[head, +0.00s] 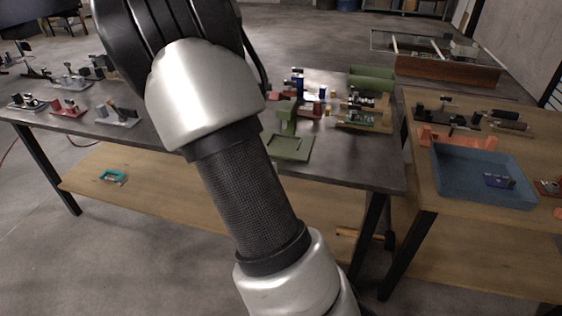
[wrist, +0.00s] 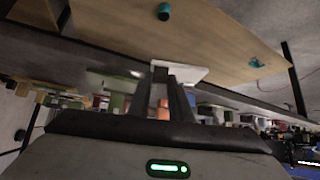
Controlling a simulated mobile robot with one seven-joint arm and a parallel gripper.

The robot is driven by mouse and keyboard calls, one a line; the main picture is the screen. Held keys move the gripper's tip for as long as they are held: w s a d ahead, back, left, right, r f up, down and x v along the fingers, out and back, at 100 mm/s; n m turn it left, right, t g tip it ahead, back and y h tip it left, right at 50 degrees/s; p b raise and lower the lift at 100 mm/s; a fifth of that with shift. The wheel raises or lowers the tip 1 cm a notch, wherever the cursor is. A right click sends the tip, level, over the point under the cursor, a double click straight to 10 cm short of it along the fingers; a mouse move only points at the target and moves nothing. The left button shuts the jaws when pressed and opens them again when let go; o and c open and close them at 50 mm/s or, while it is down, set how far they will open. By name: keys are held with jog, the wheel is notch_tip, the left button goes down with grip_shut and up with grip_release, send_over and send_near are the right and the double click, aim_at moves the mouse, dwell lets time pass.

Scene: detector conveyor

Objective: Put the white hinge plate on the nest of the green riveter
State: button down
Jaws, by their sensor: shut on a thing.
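My gripper (wrist: 167,77) shows in the wrist view, shut on the white hinge plate (wrist: 187,71). The plate sticks out past the fingertips and lies mostly to their right. The green riveter (head: 287,122) stands on the dark table in the head view, right of my arm. Its flat green base, with a square nest (head: 290,147), faces the table's front edge and looks empty. My arm hides my gripper and the plate in the head view. A blurred green shape left of the fingers in the wrist view may be the riveter; I cannot tell.
The dark table (head: 345,170) holds several fixtures; a green bin (head: 371,77) stands at its back. A wooden fixture (head: 364,117) stands right of the riveter. A blue tray (head: 480,187) lies on the right-hand table. A teal part (head: 113,177) lies on the lower shelf.

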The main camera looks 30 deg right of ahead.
jog(key=s+d+r+m+g+h+b, duration=0.1)
jog(key=d+r+m+g+h+b, duration=0.1)
jog(key=d+m+b, duration=0.4)
jog(key=n+b, duration=0.2)
jog(key=b, duration=0.1)
send_over(287, 144)
jog(key=s+a, duration=0.1)
jog(key=s, duration=0.3)
jog(key=shift+w+a+r, duration=0.1)
jog(key=shift+r, duration=0.1)
jog(key=shift+f+b, duration=0.4)
jog(key=shift+f, duration=1.35)
jog(key=shift+f, duration=0.15)
jog(key=c, duration=1.6)
grip_release()
